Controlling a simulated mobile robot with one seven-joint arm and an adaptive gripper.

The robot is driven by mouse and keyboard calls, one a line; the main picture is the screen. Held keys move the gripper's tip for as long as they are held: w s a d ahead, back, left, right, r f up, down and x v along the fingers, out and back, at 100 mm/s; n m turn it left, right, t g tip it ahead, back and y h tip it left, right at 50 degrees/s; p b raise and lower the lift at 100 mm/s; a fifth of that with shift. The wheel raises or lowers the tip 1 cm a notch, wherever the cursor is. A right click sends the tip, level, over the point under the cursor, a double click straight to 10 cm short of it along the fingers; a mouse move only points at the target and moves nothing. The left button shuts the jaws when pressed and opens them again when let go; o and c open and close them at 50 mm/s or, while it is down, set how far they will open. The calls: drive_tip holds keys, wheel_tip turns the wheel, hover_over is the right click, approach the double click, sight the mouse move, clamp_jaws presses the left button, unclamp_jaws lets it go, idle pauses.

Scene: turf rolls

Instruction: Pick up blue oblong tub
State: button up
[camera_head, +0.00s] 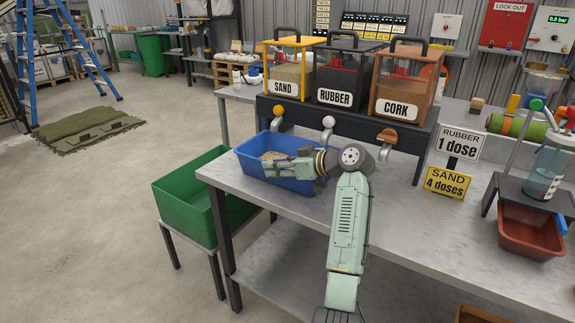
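The blue oblong tub (262,181) stands on the grey metal bench near its left end, below the sand and rubber dispensers. Some beige grainy material shows inside it. My gripper (270,166) reaches in from the right, its fingers pointing left over the tub's opening and near side. The gripper and wrist hide part of the tub's right side. I cannot tell whether the fingers touch the tub or how far apart they are.
Dispensers labelled SAND (287,78), RUBBER (343,85) and CORK (402,90) stand behind the tub. A green open bin (190,214) is beside the bench at left. Dose signs (447,183) and a red-brown tray (530,240) are at right. Bench space in front is clear.

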drive_tip(key=shift+c, duration=0.5)
clamp_jaws()
drive_tip(key=shift+r, duration=0.1)
idle(0.4)
